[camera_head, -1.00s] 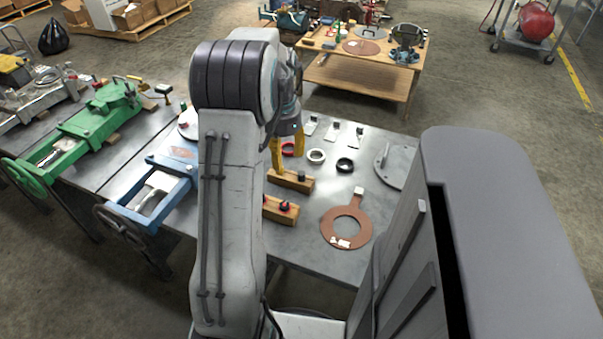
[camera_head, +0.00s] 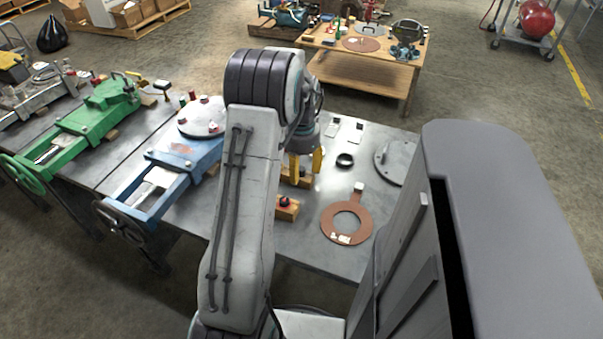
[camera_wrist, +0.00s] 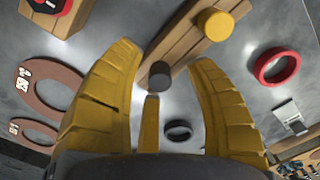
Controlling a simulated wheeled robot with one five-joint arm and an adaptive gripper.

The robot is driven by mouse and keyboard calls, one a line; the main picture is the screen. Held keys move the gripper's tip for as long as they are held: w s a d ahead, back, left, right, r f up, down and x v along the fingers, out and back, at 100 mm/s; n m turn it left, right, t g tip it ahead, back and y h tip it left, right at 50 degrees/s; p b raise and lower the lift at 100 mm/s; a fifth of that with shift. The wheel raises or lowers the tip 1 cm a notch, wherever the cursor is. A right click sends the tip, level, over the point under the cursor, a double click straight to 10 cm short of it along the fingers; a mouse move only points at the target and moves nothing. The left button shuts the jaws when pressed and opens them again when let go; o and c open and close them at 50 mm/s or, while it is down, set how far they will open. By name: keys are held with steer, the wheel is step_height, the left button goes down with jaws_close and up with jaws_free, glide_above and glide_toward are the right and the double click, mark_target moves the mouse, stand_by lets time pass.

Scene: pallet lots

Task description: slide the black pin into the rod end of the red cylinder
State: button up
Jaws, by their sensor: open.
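My gripper (camera_head: 305,166) is open, with its yellow fingers over a wooden block on the grey bench. In the wrist view, a dark round-ended pin (camera_wrist: 159,73) shows in the gap between the fingertips (camera_wrist: 165,58). It stands up from the wooden block (camera_wrist: 187,45), beside a yellow round-topped piece (camera_wrist: 215,24). The fingers do not visibly grip it. This dark pin looks like the black pin. I cannot pick out a red cylinder with a rod end with certainty.
A second wooden block (camera_head: 283,213) bears a red-and-black piece. A black ring (camera_head: 345,160), a brown ring gasket (camera_head: 366,215) and a grey round flange (camera_head: 396,172) lie to the right. A red ring (camera_wrist: 276,66) shows in the wrist view. A blue valve (camera_head: 190,155) stands left.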

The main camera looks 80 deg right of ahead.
steer(key=shift+o, duration=0.4)
steer(key=shift+f, duration=0.2)
jaws_close()
